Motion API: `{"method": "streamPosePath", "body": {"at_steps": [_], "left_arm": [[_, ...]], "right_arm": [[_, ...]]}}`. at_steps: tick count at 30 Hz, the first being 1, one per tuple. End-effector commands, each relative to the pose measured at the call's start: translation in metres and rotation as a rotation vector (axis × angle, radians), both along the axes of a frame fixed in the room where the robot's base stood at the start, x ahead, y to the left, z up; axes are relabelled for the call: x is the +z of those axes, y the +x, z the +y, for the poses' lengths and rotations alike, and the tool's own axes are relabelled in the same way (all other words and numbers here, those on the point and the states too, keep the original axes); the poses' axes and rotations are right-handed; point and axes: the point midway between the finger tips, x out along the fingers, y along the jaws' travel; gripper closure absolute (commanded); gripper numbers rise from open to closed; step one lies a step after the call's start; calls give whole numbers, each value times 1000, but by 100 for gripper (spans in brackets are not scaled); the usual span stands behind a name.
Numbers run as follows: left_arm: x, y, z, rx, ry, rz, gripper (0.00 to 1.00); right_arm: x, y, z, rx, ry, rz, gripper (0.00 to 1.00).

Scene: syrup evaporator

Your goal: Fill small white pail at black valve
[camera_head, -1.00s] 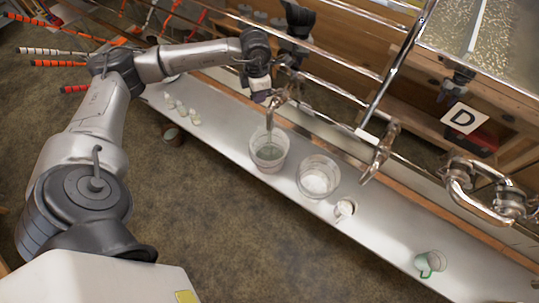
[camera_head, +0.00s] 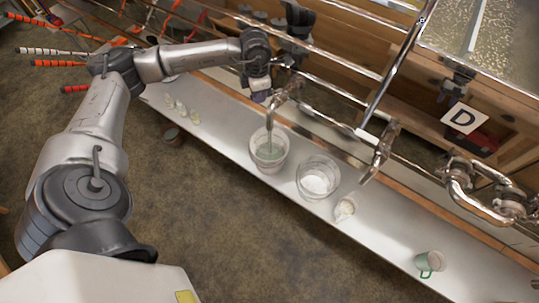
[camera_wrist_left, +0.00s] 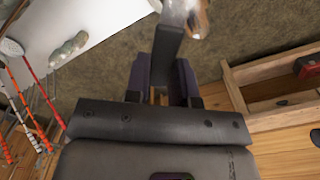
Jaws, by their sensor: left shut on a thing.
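A whitish, see-through pail (camera_head: 269,156) stands upright on the pale bench below a curved metal spout (camera_head: 271,118). Its inside looks grey-green; I cannot tell how full it is. My left gripper (camera_head: 261,92) is up at the valve above this pail. In the left wrist view the left gripper (camera_wrist_left: 163,88) is shut on a black valve handle (camera_wrist_left: 168,45), which leads to a shiny metal fitting (camera_wrist_left: 185,12). The fingertips are partly hidden in the head view. My right gripper is out of view.
A second whitish pail (camera_head: 317,180), a small white vessel (camera_head: 344,209) and a green-handled cup (camera_head: 430,263) stand to the right on the bench (camera_head: 385,236). Metal pipes and a "D" sign (camera_head: 463,119) are behind.

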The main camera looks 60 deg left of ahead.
Motion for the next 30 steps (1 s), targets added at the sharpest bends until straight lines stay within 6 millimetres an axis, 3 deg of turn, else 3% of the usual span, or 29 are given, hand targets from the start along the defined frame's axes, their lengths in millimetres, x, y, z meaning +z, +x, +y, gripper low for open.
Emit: {"method": "streamPosePath", "body": {"at_steps": [16,24,30], "left_arm": [[-1,1,1,-13,0,-1,98],[-1,7,13,-210,-1,-3,98],[0,8,16,-253,-1,-2,98]], "right_arm": [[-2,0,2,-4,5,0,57],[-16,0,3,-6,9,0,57],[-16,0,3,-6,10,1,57]]}}
